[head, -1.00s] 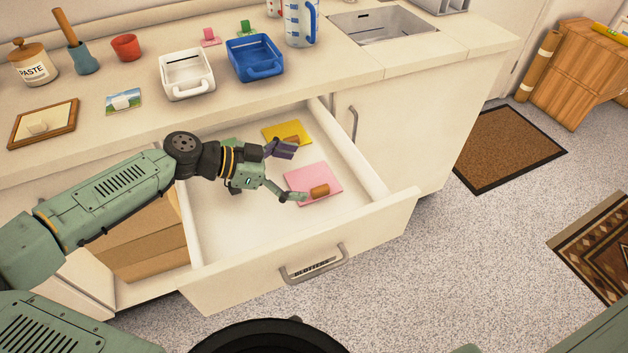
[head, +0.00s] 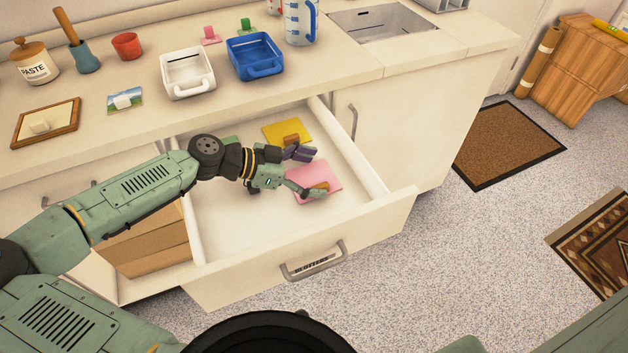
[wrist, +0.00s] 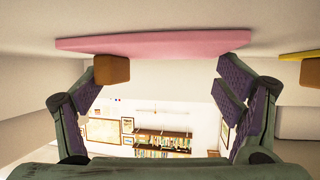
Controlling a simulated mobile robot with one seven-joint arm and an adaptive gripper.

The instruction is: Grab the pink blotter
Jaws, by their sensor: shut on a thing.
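The pink blotter (head: 318,174) is a flat pink slab with a brown block handle (wrist: 112,68), lying in the open drawer. It spans the top of the wrist view (wrist: 155,44). My gripper (head: 306,172) is over it, shut on the blotter at its handle. In the wrist view (wrist: 160,92) the left finger is against the handle, while a wide gap shows between the handle and the right finger. In the head view the lower finger partly hides the handle. The blotter appears to rest on the drawer floor.
A yellow blotter (head: 279,130) with a brown handle lies just behind, close to my upper finger. A green item (head: 229,141) is partly hidden by my arm. The drawer's front (head: 345,258) and right wall (head: 350,148) bound the space. The drawer floor at front left is bare.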

